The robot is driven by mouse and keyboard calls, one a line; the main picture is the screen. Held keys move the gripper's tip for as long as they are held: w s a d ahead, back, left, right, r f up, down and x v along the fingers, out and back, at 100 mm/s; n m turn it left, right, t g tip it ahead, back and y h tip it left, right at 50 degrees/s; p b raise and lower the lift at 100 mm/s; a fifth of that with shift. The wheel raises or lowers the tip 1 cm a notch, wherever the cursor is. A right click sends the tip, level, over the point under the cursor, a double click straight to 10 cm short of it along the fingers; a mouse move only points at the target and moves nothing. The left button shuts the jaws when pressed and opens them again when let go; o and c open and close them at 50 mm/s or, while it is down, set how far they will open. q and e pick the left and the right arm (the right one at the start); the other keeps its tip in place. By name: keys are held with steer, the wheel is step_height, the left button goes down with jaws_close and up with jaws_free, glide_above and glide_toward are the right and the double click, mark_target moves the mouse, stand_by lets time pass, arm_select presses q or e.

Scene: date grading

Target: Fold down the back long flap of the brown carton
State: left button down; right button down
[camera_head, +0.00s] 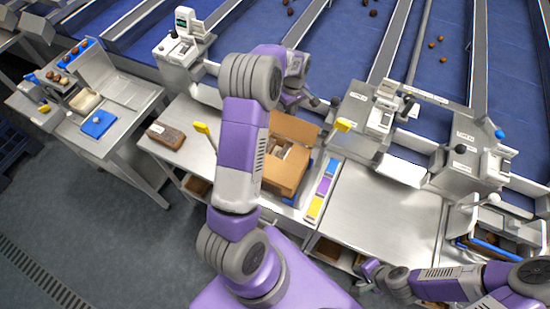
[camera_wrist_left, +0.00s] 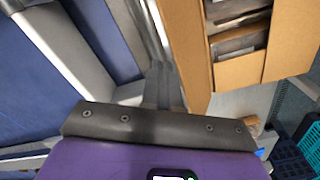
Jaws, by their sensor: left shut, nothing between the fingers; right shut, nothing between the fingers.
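The brown carton (camera_head: 283,177) stands on the bench in the head view, partly hidden behind my left arm. Its back long flap (camera_head: 295,128) stands up and leans outward from the far rim. The carton also shows at the right of the left wrist view (camera_wrist_left: 293,40), with packed contents inside and the flap panel (camera_wrist_left: 186,40) nearest my fingers. My left gripper (camera_head: 316,102) is shut and empty, just behind the flap; its fingers (camera_wrist_left: 162,86) point toward the flap's outer side. I cannot tell if they touch it. My right gripper (camera_head: 364,276) is shut and empty at the bench's front edge.
Blue, purple and yellow blocks (camera_head: 323,187) lie in a strip right of the carton. A brown packed block (camera_head: 166,135) lies on the left bench. Weighing stations (camera_head: 375,112) and blue sorting lanes stand behind. The bench top (camera_head: 385,215) to the right is clear.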

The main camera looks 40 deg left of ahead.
stand_by(0.3)
arm_select(q)
steer(key=shift+s+d+r+b, duration=0.15)
steer(key=shift+s+d, duration=0.15)
steer(key=shift+s, duration=0.7)
steer(key=shift+s+d+f+b, duration=0.1)
steer(key=shift+s+d, duration=0.25)
steer(key=shift+s, duration=0.6)
steer(key=shift+s+d+r+b, duration=0.15)
steer(key=shift+s+d, duration=0.15)
steer(key=shift+s, duration=0.7)
steer(key=shift+s+d, duration=0.15)
steer(key=shift+s, duration=0.45)
steer(key=s, duration=0.2)
steer(key=s+d, duration=0.1)
steer(key=shift+s+d+r, duration=0.1)
steer(key=shift+s+r, duration=0.05)
steer(key=shift+s, duration=0.2)
